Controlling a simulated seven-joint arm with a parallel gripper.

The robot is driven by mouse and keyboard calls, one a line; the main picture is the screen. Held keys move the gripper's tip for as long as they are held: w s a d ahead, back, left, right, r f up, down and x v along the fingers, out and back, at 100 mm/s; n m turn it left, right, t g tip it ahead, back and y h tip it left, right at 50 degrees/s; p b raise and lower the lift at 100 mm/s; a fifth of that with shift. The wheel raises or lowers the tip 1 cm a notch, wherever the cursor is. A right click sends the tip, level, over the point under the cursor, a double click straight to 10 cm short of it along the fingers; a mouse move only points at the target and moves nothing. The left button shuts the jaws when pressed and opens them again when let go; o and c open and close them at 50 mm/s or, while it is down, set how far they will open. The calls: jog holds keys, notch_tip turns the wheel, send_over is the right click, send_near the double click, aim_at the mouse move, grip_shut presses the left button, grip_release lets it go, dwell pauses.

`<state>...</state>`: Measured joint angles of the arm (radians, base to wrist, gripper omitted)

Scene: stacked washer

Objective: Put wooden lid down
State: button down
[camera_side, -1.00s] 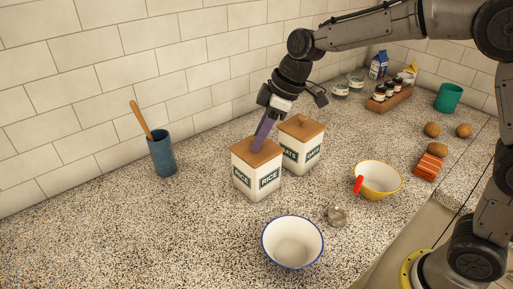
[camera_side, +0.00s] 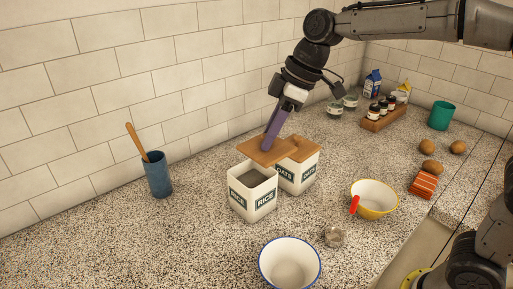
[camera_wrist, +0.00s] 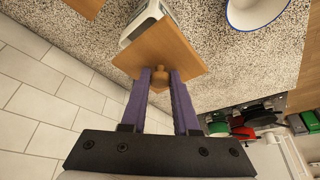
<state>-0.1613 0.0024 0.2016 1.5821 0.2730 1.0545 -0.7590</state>
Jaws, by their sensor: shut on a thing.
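My gripper (camera_side: 270,142) is shut on the knob of the square wooden lid (camera_side: 258,154), which it holds just above the rice canister (camera_side: 253,197). The rice canister is white with a dark RICE label, and its top is open. The lid is raised off the opening and overlaps the oats canister's top in the picture. In the wrist view the lid (camera_wrist: 170,40) sits beyond the purple fingers (camera_wrist: 160,80), with its knob between them. The oats canister (camera_side: 298,175) stands right behind, with its own wooden lid (camera_side: 306,149), partly hidden.
A blue cup (camera_side: 158,176) with a wooden spoon stands left. The counter (camera_side: 120,240) is clear at the left front.

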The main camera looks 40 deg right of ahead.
jog(key=s+d+r, duration=0.3)
jog(key=s+r, duration=0.3)
jog(key=s, duration=0.4)
jog(key=a+f, duration=1.1)
jog(key=f, duration=0.1)
jog(key=w+a+f, duration=0.2)
jog(key=w+f, duration=0.1)
jog(key=w+a+f, duration=0.5)
jog(key=w, duration=0.2)
jog(key=shift+a+f, duration=0.4)
jog(key=shift+w+a+f, duration=0.1)
jog(key=shift+w+f, duration=0.1)
jog(key=shift+f, duration=0.15)
jog(key=shift+w+a+f, duration=0.1)
jog(key=shift+w+f, duration=0.05)
jog(key=shift+f, duration=1.5)
jog(key=shift+f, duration=0.1)
